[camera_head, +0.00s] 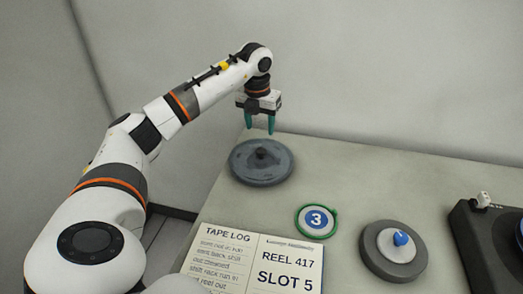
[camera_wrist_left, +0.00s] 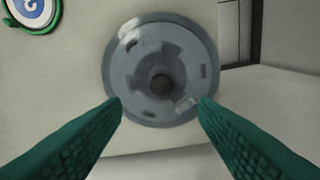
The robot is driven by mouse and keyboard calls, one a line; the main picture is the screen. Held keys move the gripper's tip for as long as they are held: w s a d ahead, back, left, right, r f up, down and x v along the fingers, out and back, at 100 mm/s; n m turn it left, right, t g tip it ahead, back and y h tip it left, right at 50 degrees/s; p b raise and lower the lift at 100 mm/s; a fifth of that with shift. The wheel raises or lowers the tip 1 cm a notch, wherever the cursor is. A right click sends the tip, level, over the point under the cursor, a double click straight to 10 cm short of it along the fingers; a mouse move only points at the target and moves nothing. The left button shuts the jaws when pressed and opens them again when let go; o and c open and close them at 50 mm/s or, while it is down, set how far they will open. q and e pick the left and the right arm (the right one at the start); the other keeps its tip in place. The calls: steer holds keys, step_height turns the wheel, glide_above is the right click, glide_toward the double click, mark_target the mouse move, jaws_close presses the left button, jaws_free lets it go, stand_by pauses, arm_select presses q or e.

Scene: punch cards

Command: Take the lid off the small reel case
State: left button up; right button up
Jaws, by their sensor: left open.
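The small reel case (camera_head: 261,172) is a flat, round, blue-grey case with a dark knob in the middle of its lid. It sits on the table near the far left edge. The lid (camera_wrist_left: 135,52) fills the middle of the left wrist view, with the dark knob (camera_wrist_left: 162,84) at its centre and reel-like cutout shapes showing around it. My left gripper (camera_head: 260,129) points down above the case, with its green fingers apart and nothing between them. In the head view the fingertips are above the knob and clear of it. My right gripper is not in view.
An open tape log (camera_head: 262,245) reading "REEL 417, SLOT 5" lies at the front. A green-ringed tag (camera_head: 317,221) marked 3 lies right of the case. A grey disc with a white and blue centre (camera_head: 371,266) and a black device (camera_head: 478,247) stand further right.

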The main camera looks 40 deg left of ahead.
mark_target(261, 150)
arm_select(q)
step_height(261, 150, down, 4)
steer(key=shift+r, duration=0.15)
steer(key=shift+w+f, duration=0.2)
steer(key=shift+f, duration=0.4)
step_height(261, 150, down, 4)
steer(key=shift+w+a+r+p, duration=0.15)
steer(key=shift+r+p, duration=0.1)
steer(key=shift+p, duration=0.2)
steer(key=shift+w+f, duration=0.1)
steer(key=shift+f, duration=0.4)
